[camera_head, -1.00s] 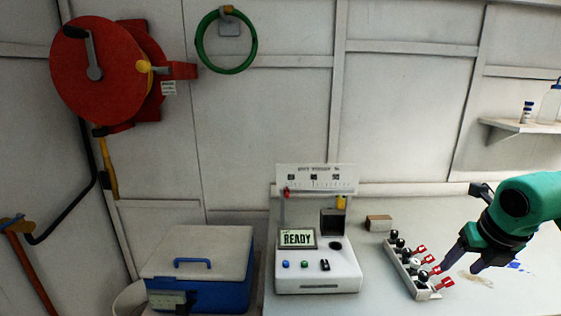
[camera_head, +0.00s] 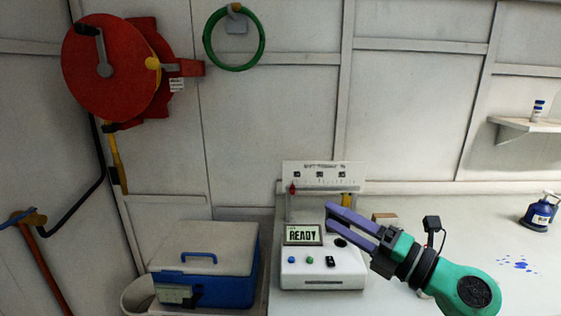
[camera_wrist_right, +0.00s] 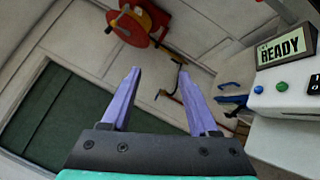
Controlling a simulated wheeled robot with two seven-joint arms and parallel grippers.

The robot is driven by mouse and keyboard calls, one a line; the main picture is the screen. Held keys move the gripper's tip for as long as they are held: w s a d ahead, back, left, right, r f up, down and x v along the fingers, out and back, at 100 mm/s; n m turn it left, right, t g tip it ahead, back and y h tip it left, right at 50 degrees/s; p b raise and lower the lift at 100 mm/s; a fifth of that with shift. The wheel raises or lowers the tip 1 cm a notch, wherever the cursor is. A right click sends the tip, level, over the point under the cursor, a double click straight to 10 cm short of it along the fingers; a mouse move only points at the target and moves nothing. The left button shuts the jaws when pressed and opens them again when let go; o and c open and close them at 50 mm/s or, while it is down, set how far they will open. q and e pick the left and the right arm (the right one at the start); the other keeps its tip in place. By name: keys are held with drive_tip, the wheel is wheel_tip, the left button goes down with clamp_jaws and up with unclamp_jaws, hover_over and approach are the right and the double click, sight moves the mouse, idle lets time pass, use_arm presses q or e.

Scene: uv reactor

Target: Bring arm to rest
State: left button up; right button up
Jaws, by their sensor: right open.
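My right gripper (camera_head: 329,215) is in front of the white reactor machine (camera_head: 323,275), with its fingers pointing up and left across the machine's right side. Its two purple fingers also show in the right wrist view (camera_wrist_right: 157,78), spread apart with nothing between them. The machine's screen (camera_head: 303,235) reads READY, and the screen also shows in the right wrist view (camera_wrist_right: 281,46). My green and black right arm comes in from the lower right and hides part of the bench behind it. My left gripper does not show.
A blue cooler with a white lid (camera_head: 205,245) stands left of the machine. A small brown box (camera_head: 384,218) sits behind my arm. A red hose reel (camera_head: 110,70) hangs on the wall.

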drive_tip(key=w+d+f+m+t+h, duration=0.1)
drive_tip(key=w+d+m+t+h, duration=0.1)
drive_tip(key=d+m+t+h, duration=1.1)
drive_tip(key=s+d+f+m+g+h, duration=0.1)
drive_tip(key=d+f+m+g+h, duration=0.1)
drive_tip(key=f+m+g, duration=0.4)
drive_tip(key=s+d+f+m+g+h, duration=0.1)
drive_tip(key=d+f+m+g+h, duration=0.2)
drive_tip(key=f+m, duration=0.5)
drive_tip(key=s+a+f+m+g+y, duration=0.25)
drive_tip(key=s+f+g, duration=0.45)
drive_tip(key=s+f, duration=0.35)
drive_tip(key=s+a+f+m+g+y, duration=0.1)
drive_tip(key=s+a+f+g, duration=0.3)
drive_tip(key=s+f+g, duration=0.6)
wheel_tip(320, 180, down, 26)
drive_tip(key=s+r+t, duration=0.1)
drive_tip(key=s+t, duration=0.1)
drive_tip(key=s, duration=0.1)
drive_tip(key=s+d+f+g, duration=0.1)
drive_tip(key=s+d+f, duration=0.2)
drive_tip(key=s+f, duration=0.9)
drive_tip(key=s, duration=0.3)
drive_tip(key=shift+d+f, duration=0.25)
drive_tip(key=shift+f, duration=0.15)
drive_tip(key=shift+n, duration=0.25)
